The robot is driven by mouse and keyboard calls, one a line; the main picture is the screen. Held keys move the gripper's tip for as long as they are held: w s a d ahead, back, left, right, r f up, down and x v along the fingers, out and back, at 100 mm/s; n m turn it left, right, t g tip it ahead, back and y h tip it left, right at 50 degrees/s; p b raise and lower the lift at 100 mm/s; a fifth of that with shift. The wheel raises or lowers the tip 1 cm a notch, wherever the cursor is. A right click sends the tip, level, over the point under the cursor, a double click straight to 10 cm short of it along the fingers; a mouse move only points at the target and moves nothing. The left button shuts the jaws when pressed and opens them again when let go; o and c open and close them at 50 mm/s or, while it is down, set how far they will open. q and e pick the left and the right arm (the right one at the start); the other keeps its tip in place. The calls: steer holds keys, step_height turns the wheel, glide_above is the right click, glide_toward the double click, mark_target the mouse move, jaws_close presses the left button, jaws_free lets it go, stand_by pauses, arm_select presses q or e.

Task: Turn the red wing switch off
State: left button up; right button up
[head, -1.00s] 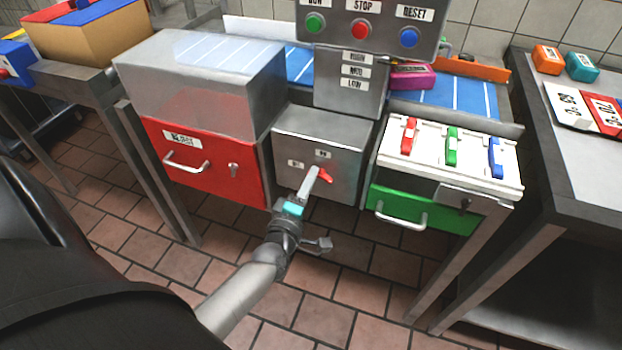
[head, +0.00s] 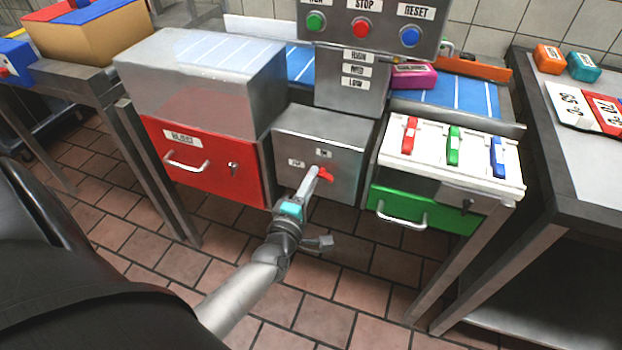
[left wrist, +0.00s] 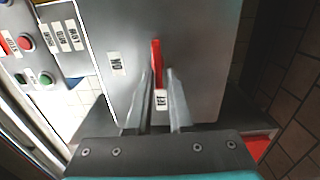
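The red wing switch (head: 325,174) is on the front of the grey metal box (head: 345,172) in the middle. In the left wrist view the red wing (left wrist: 156,60) stands as a narrow upright bar, with an ON label (left wrist: 117,64) to its left and an OFF label (left wrist: 161,99) just below it. My left gripper (head: 316,173) is at the switch. In the left wrist view its fingers stand on either side of the wing, the left finger very near or touching it, with a small gap on the right. My right gripper is not in view.
A red drawer (head: 205,163) with a handle is left of the box, and a green drawer (head: 420,212) is to its right. A white panel with red, green and blue switches (head: 453,146) lies above the green drawer. A button panel (head: 372,55) stands behind.

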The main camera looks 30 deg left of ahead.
arm_select(q)
steer(key=o, duration=0.3)
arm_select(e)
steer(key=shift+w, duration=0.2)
arm_select(q)
steer(key=shift+r, duration=0.1)
steer(key=p+v, duration=0.2)
steer(key=v, duration=1.3)
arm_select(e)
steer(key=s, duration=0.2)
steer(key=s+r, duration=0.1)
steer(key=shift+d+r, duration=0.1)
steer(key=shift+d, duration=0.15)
arm_select(q)
steer(key=shift+s+d, duration=0.1)
steer(key=shift+d, duration=0.05)
